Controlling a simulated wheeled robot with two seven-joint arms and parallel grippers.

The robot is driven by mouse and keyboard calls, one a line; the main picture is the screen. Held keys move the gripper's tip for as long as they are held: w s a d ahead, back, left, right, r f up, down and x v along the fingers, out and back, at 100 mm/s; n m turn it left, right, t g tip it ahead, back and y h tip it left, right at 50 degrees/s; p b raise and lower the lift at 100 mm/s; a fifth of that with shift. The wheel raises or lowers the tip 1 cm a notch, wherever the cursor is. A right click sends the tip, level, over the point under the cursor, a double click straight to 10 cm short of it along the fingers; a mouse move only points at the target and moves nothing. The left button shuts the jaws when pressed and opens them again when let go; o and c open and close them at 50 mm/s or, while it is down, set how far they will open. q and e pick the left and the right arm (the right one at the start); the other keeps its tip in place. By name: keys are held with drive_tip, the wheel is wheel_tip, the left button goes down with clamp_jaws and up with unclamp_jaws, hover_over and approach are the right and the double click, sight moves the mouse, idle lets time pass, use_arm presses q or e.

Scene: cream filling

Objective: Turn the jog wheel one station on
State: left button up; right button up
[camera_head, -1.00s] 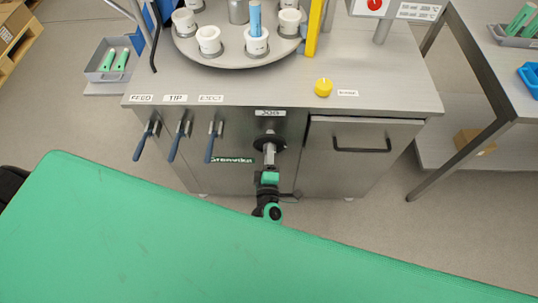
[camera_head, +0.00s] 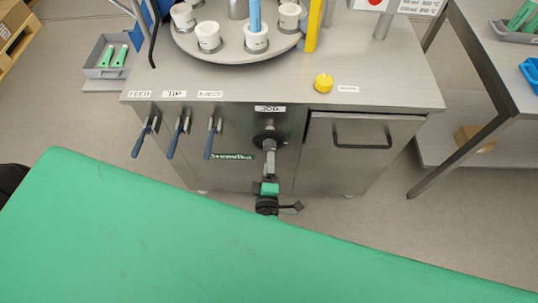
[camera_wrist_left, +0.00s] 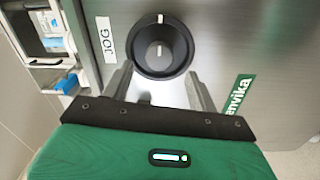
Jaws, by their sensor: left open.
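The jog wheel (camera_head: 270,137) is a black round knob on the steel cabinet front, below the JOG label (camera_head: 270,108). In the left wrist view the wheel (camera_wrist_left: 160,48) shows a white mark at the top of its rim and another on its hub. My left gripper (camera_head: 269,150) faces the wheel from the front. In the left wrist view its two fingers stand apart (camera_wrist_left: 160,80), below the wheel's middle on either side, with nothing held between them. Whether the fingertips touch the wheel I cannot tell. My right gripper is not in view.
Several blue-handled levers (camera_head: 176,138) hang left of the wheel. A drawer with a black handle (camera_head: 362,143) is to its right. A yellow knob (camera_head: 324,83) and a round turntable (camera_head: 188,42) with white cups are on top. Open floor lies around the cabinet.

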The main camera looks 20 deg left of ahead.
use_arm(q)
drive_tip(key=b+v, duration=0.1)
drive_tip(key=v, duration=0.8)
drive_tip(key=shift+s, duration=0.15)
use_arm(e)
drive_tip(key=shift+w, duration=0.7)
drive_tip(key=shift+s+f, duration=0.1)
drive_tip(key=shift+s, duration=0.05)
